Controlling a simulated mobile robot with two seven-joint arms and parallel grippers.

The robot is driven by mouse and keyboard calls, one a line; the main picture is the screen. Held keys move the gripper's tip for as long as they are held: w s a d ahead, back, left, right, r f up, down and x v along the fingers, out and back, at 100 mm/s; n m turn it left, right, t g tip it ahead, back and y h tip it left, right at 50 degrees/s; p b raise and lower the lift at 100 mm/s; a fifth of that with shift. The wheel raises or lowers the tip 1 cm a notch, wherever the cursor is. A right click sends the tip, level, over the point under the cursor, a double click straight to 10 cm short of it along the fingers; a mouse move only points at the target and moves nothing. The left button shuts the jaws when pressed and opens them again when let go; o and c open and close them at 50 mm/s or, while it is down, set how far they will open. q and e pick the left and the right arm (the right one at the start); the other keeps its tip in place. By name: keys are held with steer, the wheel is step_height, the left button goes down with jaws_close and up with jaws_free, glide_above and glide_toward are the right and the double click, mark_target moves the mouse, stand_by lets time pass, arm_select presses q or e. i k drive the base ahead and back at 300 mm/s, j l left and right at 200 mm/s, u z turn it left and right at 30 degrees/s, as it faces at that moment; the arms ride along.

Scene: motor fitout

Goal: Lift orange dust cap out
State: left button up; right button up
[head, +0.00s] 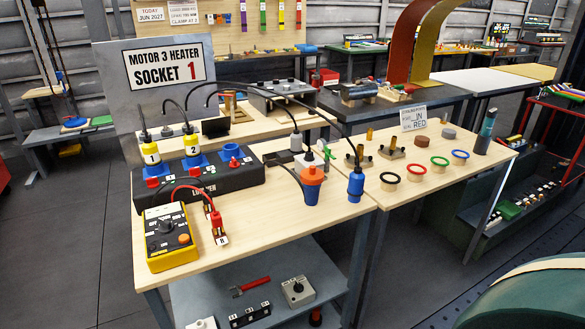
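Neither of my grippers is in view.
A black box (205,183) with numbered yellow-and-blue plugs stands left of the cap. A yellow meter (169,238) with red leads sits at the front left. Coloured rings (439,162) and a dark upright tool (486,131) are to the right. Black cables arch over the bench.

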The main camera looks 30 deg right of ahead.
mark_target(312, 176)
steer(key=l+z, duration=0.15)
steer(key=z, duration=1)
